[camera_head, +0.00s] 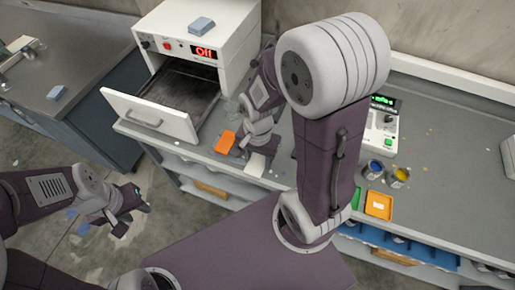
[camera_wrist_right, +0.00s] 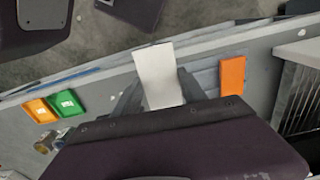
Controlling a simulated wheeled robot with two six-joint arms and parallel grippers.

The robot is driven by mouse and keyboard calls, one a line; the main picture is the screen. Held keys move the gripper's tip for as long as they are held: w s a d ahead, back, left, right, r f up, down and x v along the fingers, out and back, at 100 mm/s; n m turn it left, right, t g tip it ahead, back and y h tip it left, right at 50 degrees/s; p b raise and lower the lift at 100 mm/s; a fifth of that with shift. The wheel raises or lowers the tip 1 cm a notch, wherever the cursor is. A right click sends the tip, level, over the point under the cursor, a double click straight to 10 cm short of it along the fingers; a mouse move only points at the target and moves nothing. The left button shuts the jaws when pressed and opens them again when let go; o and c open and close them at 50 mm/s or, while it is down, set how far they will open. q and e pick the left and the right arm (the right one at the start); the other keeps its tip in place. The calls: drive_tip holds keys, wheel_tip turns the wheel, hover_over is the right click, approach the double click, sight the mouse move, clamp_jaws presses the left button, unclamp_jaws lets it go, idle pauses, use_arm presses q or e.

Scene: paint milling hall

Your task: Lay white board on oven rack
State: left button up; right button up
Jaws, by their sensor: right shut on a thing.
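The white board (camera_head: 256,164) is a small pale plate, held over the front edge of the bench; it also shows in the right wrist view (camera_wrist_right: 158,75). My right gripper (camera_head: 248,150) is shut on it, with the fingers partly hidden by the wrist. The oven (camera_head: 222,28) stands at the back left of the right gripper, its display reading "Off". Its front door (camera_head: 150,115) is open, and the dark oven rack (camera_head: 182,90) shows inside, empty as far as I see. My left gripper (camera_head: 131,217) is open and empty above the floor.
An orange board (camera_head: 225,142) lies on the bench beside the right gripper. Paint pots (camera_head: 374,169), an orange tray (camera_head: 379,205) and a green tray (camera_wrist_right: 73,104) are further right along the bench. A blue-grey block (camera_head: 201,25) lies on the oven top.

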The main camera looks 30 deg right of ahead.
drive_tip(key=shift+s+a+r, duration=0.25)
drive_tip(key=shift+s+r, duration=0.1)
drive_tip(key=shift+s, duration=0.15)
drive_tip(key=shift+s+a+r, duration=0.2)
drive_tip(key=shift+s+r, duration=0.15)
drive_tip(key=shift+s, duration=0.15)
